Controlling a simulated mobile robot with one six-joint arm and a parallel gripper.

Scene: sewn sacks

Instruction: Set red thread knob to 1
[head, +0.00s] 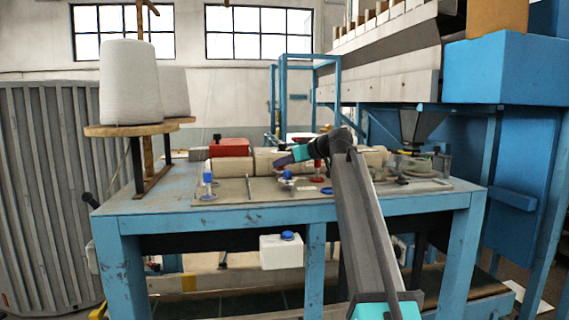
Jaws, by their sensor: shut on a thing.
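My arm rises over the front of the blue table, bends at the top and reaches left and down. My gripper (287,174) is at its end, low over the grey plate (233,190) on the table. It is shut on a small knob there, and its jaws hide most of it. A red knob-like post (318,168) stands just right of my gripper, partly behind my arm. A blue-topped post (208,184) stands on the plate's left part.
A large white thread cone (130,84) stands on a wooden disc at left.

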